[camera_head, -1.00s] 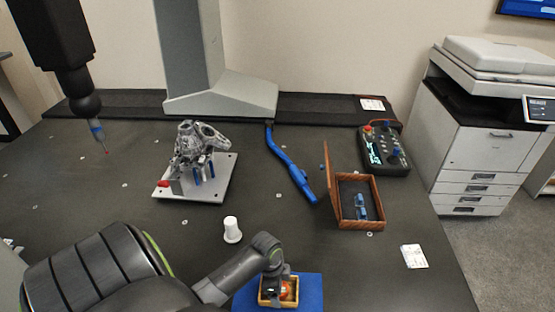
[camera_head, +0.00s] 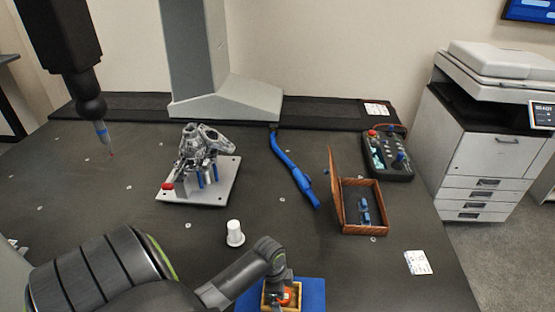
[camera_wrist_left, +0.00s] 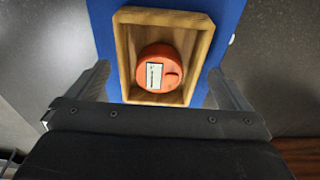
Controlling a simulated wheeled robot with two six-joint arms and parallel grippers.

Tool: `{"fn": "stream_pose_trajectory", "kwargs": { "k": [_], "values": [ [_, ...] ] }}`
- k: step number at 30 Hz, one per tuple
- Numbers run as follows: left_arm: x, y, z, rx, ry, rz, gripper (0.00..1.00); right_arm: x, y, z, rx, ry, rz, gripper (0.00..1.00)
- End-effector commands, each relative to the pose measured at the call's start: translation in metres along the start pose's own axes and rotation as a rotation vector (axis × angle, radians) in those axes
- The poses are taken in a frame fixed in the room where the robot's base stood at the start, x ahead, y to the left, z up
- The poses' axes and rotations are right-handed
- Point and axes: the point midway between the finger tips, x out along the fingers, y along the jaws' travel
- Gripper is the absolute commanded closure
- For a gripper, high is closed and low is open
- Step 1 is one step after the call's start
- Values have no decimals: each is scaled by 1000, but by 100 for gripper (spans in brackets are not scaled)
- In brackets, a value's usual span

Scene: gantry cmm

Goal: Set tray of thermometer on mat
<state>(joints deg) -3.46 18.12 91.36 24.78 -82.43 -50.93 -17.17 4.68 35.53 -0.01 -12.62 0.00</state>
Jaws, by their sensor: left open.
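A small wooden tray (camera_head: 268,306) holds a round orange-red thermometer (camera_head: 284,297) with a pale label. The tray lies on a blue mat (camera_head: 314,292) at the bottom edge of the head view. In the left wrist view the tray (camera_wrist_left: 124,60) is upright, with the thermometer (camera_wrist_left: 160,70) inside and the blue mat (camera_wrist_left: 212,20) showing around it. My left gripper (camera_head: 280,283) is over the tray. In the left wrist view my left gripper (camera_wrist_left: 163,84) is open, with one finger on each side of the tray and visible gaps between. My right gripper is not in view.
A white cup-like piece (camera_head: 235,233) stands left of the mat. An open wooden box (camera_head: 378,212) and a control panel (camera_head: 391,155) are to the right. A metal part on a plate (camera_head: 222,190) and a blue tool (camera_head: 295,170) lie farther back. A white card (camera_head: 417,262) lies at right.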

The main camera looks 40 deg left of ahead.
Motion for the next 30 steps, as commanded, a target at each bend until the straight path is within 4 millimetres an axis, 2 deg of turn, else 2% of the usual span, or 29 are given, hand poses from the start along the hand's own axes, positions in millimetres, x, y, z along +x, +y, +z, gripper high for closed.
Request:
{"fn": "stream_pose_trajectory", "kwargs": {
  "k": [5, 12, 18, 23, 30],
  "values": [
    [-27, 0, 1, 3, 0, -3, 0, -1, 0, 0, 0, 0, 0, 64],
    [-75, -1, 0, 2, 0, -5, 0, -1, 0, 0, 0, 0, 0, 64],
    [-104, -1, 0, 1, 0, -3, 0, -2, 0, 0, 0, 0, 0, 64],
    [-114, 0, 0, 0, 0, 0, 0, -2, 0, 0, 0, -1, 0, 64],
    [-115, 0, 0, -1, 0, 1, 0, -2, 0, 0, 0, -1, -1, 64]
  ]
}}
